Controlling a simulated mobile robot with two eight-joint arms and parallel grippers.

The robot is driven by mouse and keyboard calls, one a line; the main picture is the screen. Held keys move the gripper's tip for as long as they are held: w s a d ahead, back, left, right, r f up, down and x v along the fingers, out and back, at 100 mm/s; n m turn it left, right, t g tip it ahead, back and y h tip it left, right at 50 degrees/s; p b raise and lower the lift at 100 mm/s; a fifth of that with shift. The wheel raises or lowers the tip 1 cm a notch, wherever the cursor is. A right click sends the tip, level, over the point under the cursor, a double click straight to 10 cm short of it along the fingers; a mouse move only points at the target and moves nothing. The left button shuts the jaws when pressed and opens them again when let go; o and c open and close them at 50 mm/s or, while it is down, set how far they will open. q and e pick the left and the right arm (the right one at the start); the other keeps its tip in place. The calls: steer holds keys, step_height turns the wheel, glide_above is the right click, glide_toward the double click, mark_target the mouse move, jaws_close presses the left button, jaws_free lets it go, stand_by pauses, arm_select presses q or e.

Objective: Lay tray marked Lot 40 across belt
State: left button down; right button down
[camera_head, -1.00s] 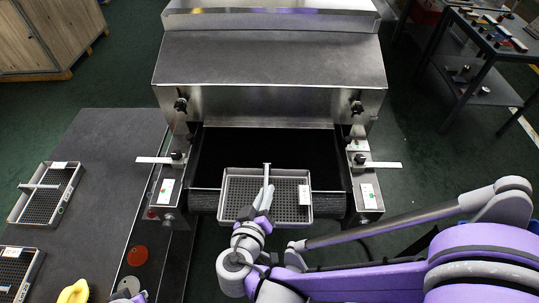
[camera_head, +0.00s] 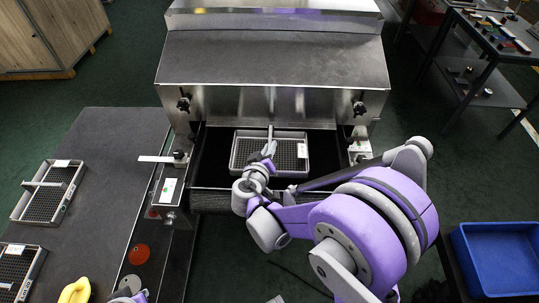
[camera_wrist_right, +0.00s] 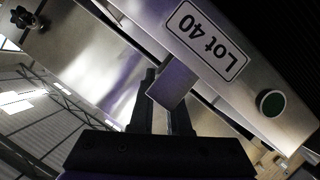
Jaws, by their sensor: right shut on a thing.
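The metal mesh tray (camera_head: 248,168) is over the black belt (camera_head: 212,172) at the mouth of the dryer, with its long side across the belt. In the right wrist view its side wall (camera_wrist_right: 225,90) carries a white label reading Lot 40 and a green dot. My right gripper (camera_head: 268,150) is shut on the tray's middle handle bar, and its fingers show in the wrist view (camera_wrist_right: 168,100). I cannot tell whether the tray touches the belt. Only a small part of my left arm shows at the bottom left, and its gripper is not clear.
The steel dryer (camera_head: 270,60) stands behind the tray. Two more mesh trays (camera_head: 22,206) (camera_head: 12,297) and a yellow object (camera_head: 75,291) lie on the dark table (camera_head: 105,150) at left. A blue bin (camera_head: 500,258) stands at lower right. Side brackets flank the belt.

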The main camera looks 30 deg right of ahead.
mark_target(291, 156)
step_height(291, 156, down, 3)
steer(key=shift+f+b, duration=0.2)
steer(key=shift+b, duration=0.2)
steer(key=shift+w+d+f, duration=0.2)
steer(key=shift+w+f, duration=0.1)
steer(key=shift+w, duration=0.05)
steer(key=shift+f, duration=0.15)
steer(key=c, duration=0.9)
jaws_free()
